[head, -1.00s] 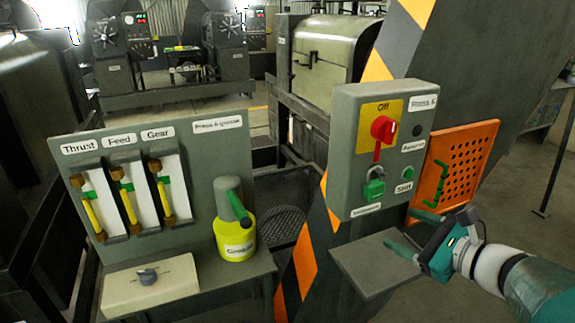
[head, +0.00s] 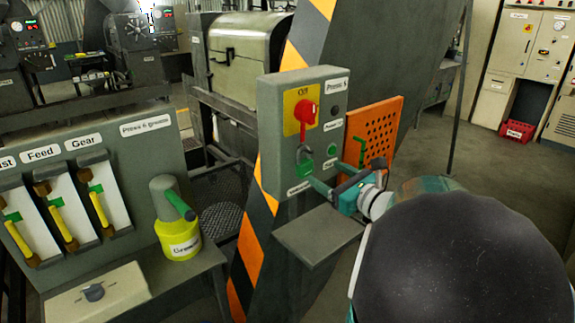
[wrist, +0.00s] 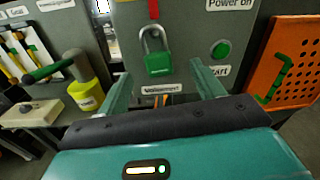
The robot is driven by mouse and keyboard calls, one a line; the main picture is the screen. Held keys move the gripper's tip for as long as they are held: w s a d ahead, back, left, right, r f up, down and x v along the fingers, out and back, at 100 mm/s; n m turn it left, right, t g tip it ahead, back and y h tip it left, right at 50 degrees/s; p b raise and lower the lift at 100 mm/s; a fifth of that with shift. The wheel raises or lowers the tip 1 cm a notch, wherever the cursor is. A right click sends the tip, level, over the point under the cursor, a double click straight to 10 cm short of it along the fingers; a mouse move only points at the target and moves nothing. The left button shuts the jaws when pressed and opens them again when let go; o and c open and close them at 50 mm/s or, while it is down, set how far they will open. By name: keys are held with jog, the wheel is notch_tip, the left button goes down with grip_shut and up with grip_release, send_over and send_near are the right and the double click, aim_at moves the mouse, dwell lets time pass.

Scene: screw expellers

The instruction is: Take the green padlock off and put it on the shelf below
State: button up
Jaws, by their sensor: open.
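The green padlock (head: 306,165) hangs by its shackle below the red switch handle (head: 304,110) on the grey control box. In the wrist view the padlock (wrist: 158,64) is upright, ahead of and between my fingers. My gripper (head: 322,182) is open and empty, its fingers reaching toward the box just below and beside the padlock. In the wrist view my gripper (wrist: 160,92) has one finger to each side of the padlock, apart from it. The shelf (head: 308,238) is a bare grey plate under the box and below my gripper.
An orange perforated panel (head: 374,135) with a green hook-like piece is right of the box. A green start button (wrist: 220,49) sits right of the padlock. A yellow grease pump (head: 180,240) and a lever panel (head: 70,190) stand to the left.

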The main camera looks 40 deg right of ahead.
aim_at(308, 165)
jog(key=w, duration=0.6)
jog(key=shift+w+a+f, duration=0.15)
jog(key=shift+w+a, duration=0.05)
jog(key=shift+w, duration=0.15)
jog(key=shift+c, duration=0.5)
jog(key=c, duration=1)
